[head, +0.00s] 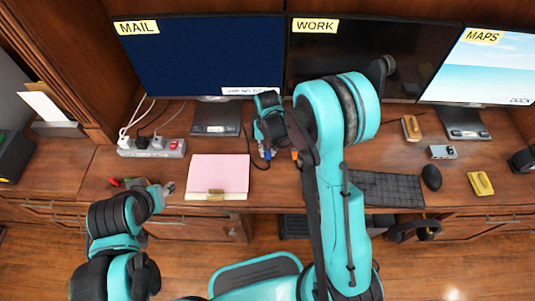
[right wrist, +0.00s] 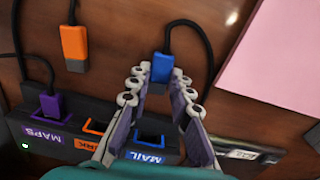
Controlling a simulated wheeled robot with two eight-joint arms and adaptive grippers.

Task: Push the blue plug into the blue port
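The blue plug (right wrist: 163,67) is in the right wrist view, its metal end pointing down the picture and its black cable running up. My right gripper (right wrist: 161,75) has its fingertips on either side of the plug and looks shut on it; the contact is hard to see. The blue port (right wrist: 149,137), above the MAIL label, is lower in the picture, between my fingers and apart from the plug. In the head view my right gripper (head: 266,151) is over the desk, right of the pink pad. My left gripper (head: 165,188) is at the desk's front left; its opening is unclear.
The black hub (right wrist: 75,132) has a purple plug (right wrist: 50,106) in its MAPS port and an empty orange port (right wrist: 95,126). An orange plug (right wrist: 74,43) lies on the desk. The pink pad (head: 218,174), keyboard (head: 387,189) and monitors (head: 200,60) stand around.

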